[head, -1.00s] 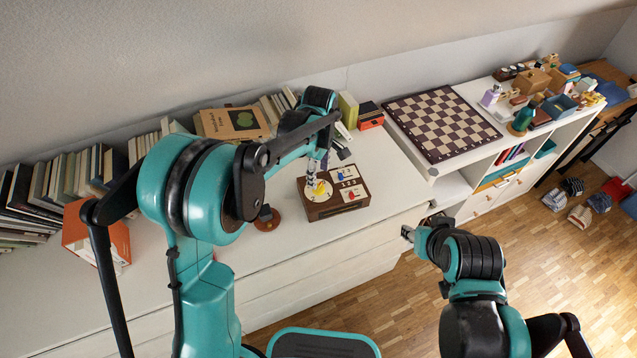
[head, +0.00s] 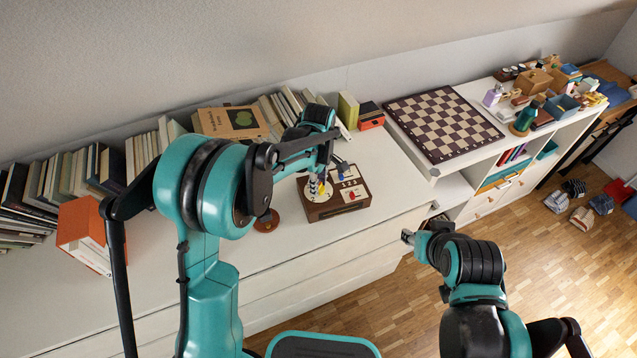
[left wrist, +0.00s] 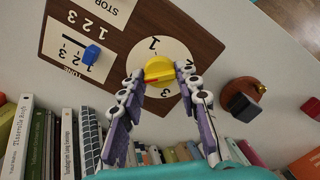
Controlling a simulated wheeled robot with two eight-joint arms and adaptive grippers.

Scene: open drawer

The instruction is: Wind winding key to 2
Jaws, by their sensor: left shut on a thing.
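The yellow winding key (left wrist: 158,69) sits on a round cream dial (left wrist: 165,48) on a brown wooden box (left wrist: 190,28). My left gripper (left wrist: 160,74) is shut on the key, one finger on each side. In the head view my left gripper (head: 317,186) is over the dial of the box (head: 335,209) and mostly covers the key. My right gripper (head: 408,236) is away from the box, in front of the cabinet; its fingers are too small to judge.
A small dark stand (left wrist: 240,97) is beside the box. Books (head: 75,175) line the wall, and a chessboard (head: 442,122) lies to the right.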

